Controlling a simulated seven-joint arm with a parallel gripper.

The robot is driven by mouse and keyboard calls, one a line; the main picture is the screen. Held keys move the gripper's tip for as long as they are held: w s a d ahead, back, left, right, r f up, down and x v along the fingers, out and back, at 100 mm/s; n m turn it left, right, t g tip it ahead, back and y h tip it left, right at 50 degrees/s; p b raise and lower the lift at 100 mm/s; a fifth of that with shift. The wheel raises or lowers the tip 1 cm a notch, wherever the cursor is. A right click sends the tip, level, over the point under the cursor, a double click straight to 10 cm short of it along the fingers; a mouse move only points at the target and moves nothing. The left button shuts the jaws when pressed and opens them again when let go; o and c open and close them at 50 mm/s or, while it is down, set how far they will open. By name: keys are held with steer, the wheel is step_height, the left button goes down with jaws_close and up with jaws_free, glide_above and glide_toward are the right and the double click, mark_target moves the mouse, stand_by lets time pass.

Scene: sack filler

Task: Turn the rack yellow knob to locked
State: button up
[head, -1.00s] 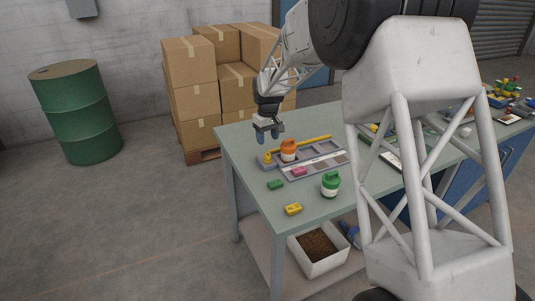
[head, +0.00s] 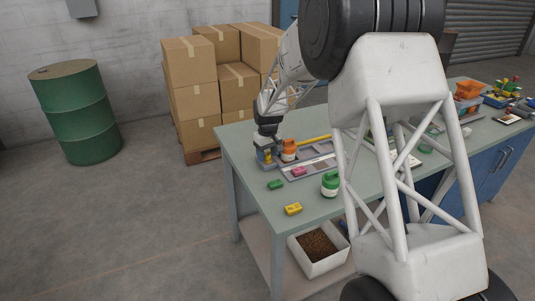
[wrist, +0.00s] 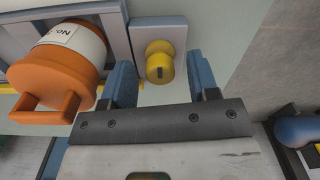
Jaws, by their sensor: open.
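The rack (head: 326,164) also shows on the green table in the head view. My gripper (wrist: 161,72) is open, one blue finger on each side of the knob in the wrist view, with visible gaps. Contact cannot be told. In the head view my gripper (head: 267,154) is low at the rack's left end and mostly hides the knob.
An orange-lidded jar (wrist: 50,78) stands close left of my fingers, also in the head view (head: 289,150). A green jar (head: 330,184), a green block (head: 275,184), a pink block (head: 299,171) and a yellow block (head: 293,209) are nearby. The table's left edge is close.

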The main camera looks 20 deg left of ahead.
steer(key=shift+c, duration=0.5)
steer(key=c, duration=0.8)
